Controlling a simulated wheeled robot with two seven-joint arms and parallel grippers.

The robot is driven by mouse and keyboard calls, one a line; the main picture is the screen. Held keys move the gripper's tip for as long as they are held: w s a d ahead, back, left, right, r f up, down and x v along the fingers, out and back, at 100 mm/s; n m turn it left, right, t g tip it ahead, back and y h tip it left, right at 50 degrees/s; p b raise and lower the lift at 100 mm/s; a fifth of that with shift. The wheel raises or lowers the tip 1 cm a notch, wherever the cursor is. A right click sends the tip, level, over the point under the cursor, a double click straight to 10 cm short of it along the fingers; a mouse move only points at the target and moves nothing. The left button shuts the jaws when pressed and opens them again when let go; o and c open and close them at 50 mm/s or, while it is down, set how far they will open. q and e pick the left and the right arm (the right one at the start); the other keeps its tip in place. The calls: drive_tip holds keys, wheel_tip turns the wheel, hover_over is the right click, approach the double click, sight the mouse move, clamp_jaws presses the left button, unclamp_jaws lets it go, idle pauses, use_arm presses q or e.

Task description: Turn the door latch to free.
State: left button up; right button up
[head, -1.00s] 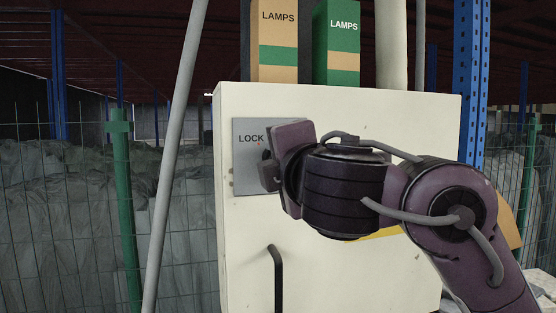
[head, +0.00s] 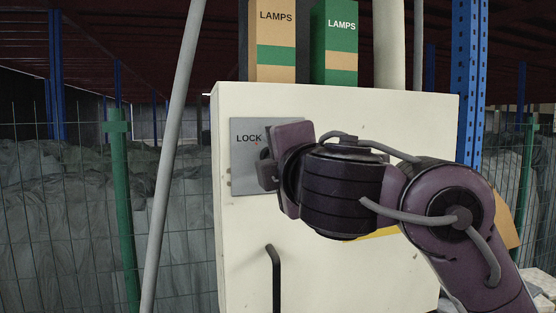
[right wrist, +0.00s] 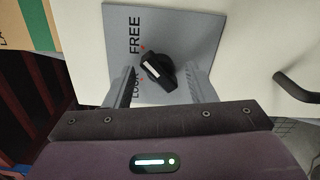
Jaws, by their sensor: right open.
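The door latch is a black knob (right wrist: 157,72) with a white stripe, on a grey plate (right wrist: 180,32) marked FREE and LOCK with small red marks. In the right wrist view the fingers of my right gripper (right wrist: 162,86) are open, one on each side of the knob; contact is not clear. In the head view my right gripper (head: 267,170) is at the plate (head: 243,180), in front of the cream cabinet door (head: 240,225), and hides the knob. My left gripper is not in view.
A black door handle (head: 275,275) is below the plate. Two LAMPS boxes, one tan (head: 274,35) and one green (head: 335,45), stand on the cabinet. A slanted grey pole (head: 173,150) and a green-posted wire fence (head: 122,200) are to the left.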

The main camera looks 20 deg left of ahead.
drive_tip(key=p+v, duration=0.7)
drive_tip(key=shift+s+d, duration=0.25)
